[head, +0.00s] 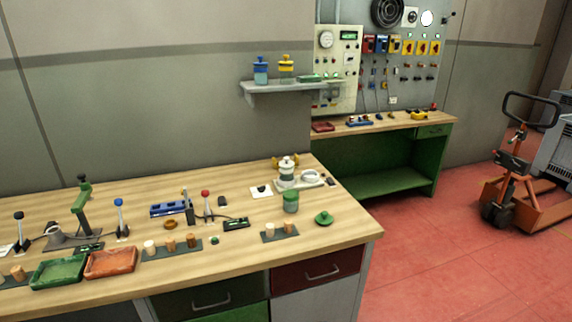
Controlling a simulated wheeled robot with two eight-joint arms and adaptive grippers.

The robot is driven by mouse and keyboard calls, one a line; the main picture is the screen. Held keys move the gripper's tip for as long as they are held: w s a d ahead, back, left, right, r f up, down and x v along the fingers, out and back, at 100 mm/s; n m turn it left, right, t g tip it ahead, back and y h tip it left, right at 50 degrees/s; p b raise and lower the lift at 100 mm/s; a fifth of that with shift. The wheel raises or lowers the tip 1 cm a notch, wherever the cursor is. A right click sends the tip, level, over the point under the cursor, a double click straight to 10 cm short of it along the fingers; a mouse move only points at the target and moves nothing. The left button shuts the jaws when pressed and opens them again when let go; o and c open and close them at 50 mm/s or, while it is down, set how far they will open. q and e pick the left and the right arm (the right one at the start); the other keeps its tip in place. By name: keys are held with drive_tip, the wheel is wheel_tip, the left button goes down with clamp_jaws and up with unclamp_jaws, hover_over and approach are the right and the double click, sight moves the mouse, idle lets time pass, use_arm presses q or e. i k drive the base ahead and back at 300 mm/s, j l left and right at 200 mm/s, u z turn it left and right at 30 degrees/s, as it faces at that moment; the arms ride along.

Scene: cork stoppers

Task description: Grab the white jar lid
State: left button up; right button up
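A small white jar lid (287,162) with a knob appears to sit on top of a white and grey-green jar (287,174). The jar stands at the left end of a pale tray (299,186) near the back right of the wooden workbench. Whether the lid is seated tightly is too small to tell. Neither my left nor my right gripper is in view.
A green jar (291,203) stands in front of the tray, and a green lid (323,218) lies to its right near the bench edge. Cork stoppers stand on dark strips (279,232). Red and green trays (110,263) lie front left. A shelf (290,86) hangs behind.

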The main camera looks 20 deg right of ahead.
sight(286, 163)
drive_tip(key=i+l+z, duration=0.2)
drive_tip(key=l+z, duration=0.2)
drive_tip(key=i+l+z, duration=0.5)
drive_tip(key=l+z, duration=0.25)
drive_tip(key=i+l+z, duration=0.15)
drive_tip(key=z, duration=0.25)
drive_tip(key=i+l+z, duration=0.2)
drive_tip(key=z, duration=0.2)
drive_tip(key=i+l+z, duration=0.1)
drive_tip(key=i+z, duration=0.15)
drive_tip(key=z, duration=0.15)
drive_tip(key=i+l, duration=0.15)
drive_tip(key=i, duration=0.7)
drive_tip(key=i+j+u, duration=0.15)
drive_tip(key=i+u, duration=1)
drive_tip(key=i+l+u, duration=0.2)
drive_tip(key=i+u, duration=0.2)
drive_tip(key=i+j+u, duration=0.15)
drive_tip(key=i+u, duration=1.15)
drive_tip(key=i+l+u, duration=0.25)
drive_tip(key=u, duration=0.15)
drive_tip(key=i+l, duration=0.05)
drive_tip(key=i, duration=0.05)
